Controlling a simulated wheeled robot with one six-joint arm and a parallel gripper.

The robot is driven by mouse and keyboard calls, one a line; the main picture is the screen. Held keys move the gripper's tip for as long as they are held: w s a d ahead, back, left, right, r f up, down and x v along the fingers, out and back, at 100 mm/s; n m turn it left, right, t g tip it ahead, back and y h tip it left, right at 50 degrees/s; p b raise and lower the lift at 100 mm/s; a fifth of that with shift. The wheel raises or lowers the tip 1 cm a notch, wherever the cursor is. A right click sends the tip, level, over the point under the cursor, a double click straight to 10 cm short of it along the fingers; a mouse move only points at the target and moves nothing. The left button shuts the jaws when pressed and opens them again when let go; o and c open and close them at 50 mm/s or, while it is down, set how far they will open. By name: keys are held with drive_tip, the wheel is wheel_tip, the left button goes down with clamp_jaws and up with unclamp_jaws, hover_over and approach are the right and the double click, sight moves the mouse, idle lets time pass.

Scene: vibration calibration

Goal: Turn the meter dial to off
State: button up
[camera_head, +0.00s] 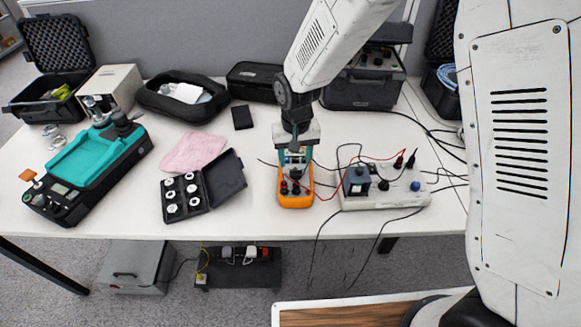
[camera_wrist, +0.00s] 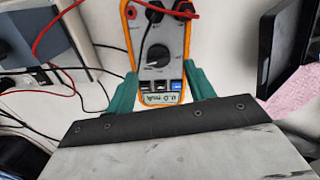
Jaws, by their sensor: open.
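The orange-cased meter (camera_head: 295,193) lies on the white table, face up, directly under my gripper (camera_head: 296,156). In the wrist view the meter (camera_wrist: 131,38) shows upside down. Its black round dial (camera_wrist: 157,54) sits in the middle of its face, with a light mark on the knob. The display (camera_wrist: 158,100) is lit and seems to show zeros and mA. My gripper's teal fingers (camera_wrist: 160,78) are open and empty, one on each side of the meter's display end. The dial lies just beyond the fingertips. I cannot tell whether the fingers touch the meter.
Red and black leads run from the meter to a grey test unit (camera_head: 405,196) at its right. An open black case (camera_head: 223,180) with weights and a pink cloth (camera_head: 192,152) lie at left. A teal-topped device (camera_head: 85,158) stands farther left. Cables hang over the front edge.

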sight(296, 169)
drive_tip(key=shift+f, duration=2)
